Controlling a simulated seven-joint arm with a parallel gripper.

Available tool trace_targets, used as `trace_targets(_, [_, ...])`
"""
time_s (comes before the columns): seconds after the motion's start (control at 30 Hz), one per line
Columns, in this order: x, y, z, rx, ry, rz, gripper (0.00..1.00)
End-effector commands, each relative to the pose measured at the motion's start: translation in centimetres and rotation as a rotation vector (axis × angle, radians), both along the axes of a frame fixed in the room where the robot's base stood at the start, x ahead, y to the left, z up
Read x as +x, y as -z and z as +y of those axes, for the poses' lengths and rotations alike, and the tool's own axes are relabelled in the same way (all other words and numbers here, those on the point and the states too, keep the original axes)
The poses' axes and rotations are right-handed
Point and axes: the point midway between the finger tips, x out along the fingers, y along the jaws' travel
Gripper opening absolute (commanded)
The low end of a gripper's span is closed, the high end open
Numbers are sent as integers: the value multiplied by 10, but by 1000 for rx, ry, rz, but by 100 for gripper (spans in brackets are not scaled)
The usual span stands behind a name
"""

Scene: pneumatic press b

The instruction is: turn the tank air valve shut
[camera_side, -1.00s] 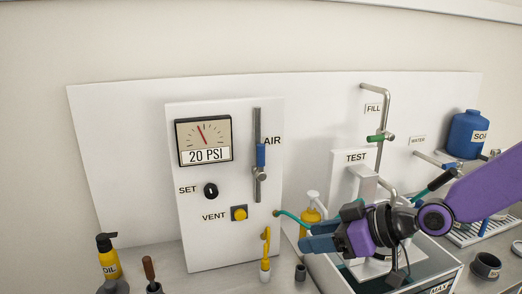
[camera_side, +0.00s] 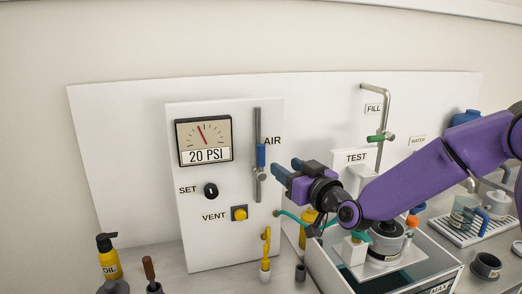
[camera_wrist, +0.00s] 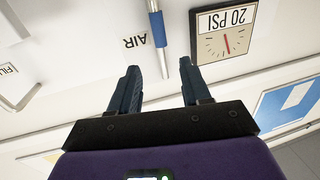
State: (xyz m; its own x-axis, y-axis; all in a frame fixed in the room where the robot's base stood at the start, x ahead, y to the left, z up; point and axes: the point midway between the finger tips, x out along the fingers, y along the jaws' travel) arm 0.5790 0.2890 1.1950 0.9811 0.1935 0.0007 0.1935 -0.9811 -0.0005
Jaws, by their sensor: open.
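The AIR valve has a blue lever handle (camera_side: 261,156) lying upright along a grey vertical pipe (camera_side: 257,124) on the white panel. In the wrist view, which is upside down, the blue handle (camera_wrist: 158,29) shows beyond my fingertips, in line with the pipe. My gripper (camera_side: 284,168) is open and empty, just right of and slightly below the handle in the side view. In the wrist view the gap between my fingers (camera_wrist: 160,66) is roughly lined up with the pipe. The gripper looks apart from the handle; the exact distance is unclear.
The gauge (camera_side: 204,141) reads 20 PSI. Below it are the SET knob (camera_side: 210,190) and yellow VENT button (camera_side: 239,213). The panel's left part is clear.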

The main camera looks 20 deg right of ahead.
Motion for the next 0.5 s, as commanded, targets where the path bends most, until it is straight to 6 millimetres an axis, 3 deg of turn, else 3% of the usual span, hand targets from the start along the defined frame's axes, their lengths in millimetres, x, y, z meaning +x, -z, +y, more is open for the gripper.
trace_targets(0.5, [74,1,14,-1,0,0,48])
